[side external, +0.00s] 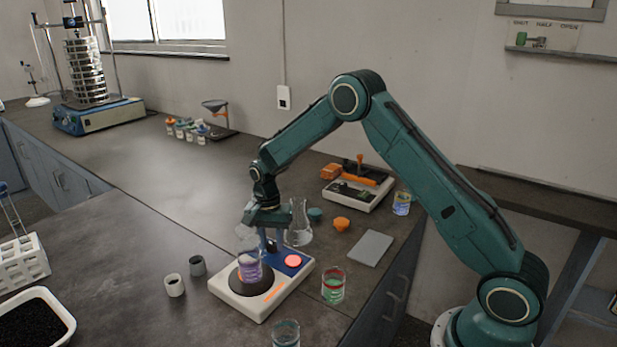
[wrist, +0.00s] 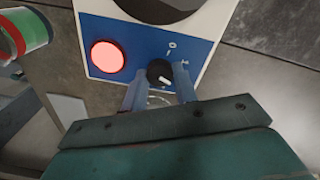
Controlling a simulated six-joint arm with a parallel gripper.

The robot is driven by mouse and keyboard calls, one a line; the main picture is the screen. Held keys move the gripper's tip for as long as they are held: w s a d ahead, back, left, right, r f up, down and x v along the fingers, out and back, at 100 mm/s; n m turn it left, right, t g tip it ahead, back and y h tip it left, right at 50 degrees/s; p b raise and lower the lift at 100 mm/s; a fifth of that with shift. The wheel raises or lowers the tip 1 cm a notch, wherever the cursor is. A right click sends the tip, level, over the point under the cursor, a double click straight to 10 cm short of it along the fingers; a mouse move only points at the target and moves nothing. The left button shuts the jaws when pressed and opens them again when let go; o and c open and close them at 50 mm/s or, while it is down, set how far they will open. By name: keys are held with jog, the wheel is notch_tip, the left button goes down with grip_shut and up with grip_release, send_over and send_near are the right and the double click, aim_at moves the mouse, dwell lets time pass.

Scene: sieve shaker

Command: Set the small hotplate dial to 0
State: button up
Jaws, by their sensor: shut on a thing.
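The small hotplate (side external: 238,303) is a white box with a round black plate and a blue panel; the panel (wrist: 95,28) also shows in the wrist view. The black dial (wrist: 157,70) sits on the panel, with a short white mark on it and small white printed marks beside it. My gripper (wrist: 160,84) has its two fingers on either side of the dial, shut on it. In the side view my gripper (side external: 268,232) points down over the panel and hides most of the dial. I cannot read the dial setting for sure.
A glass vessel with purple liquid (side external: 249,267) stands on the hotplate. A glowing red button (wrist: 107,56) is beside the dial. A flask (side external: 299,225), a red-green beaker (side external: 333,287), and a grey slab (side external: 370,248) stand close by. Two small cups (side external: 174,285) are left.

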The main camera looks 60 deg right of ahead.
aim_at(272, 246)
jog(key=n, duration=1.8)
jog(key=shift+r+n+t, duration=0.1)
jog(key=shift+n+t, duration=0.2)
jog(key=shift+n, duration=0.1)
jog(key=o, duration=1)
jog(key=shift+c, duration=0.2)
notch_tip(272, 246, up, 14)
jog(key=shift+s+a, duration=0.15)
jog(key=shift+a, duration=0.1)
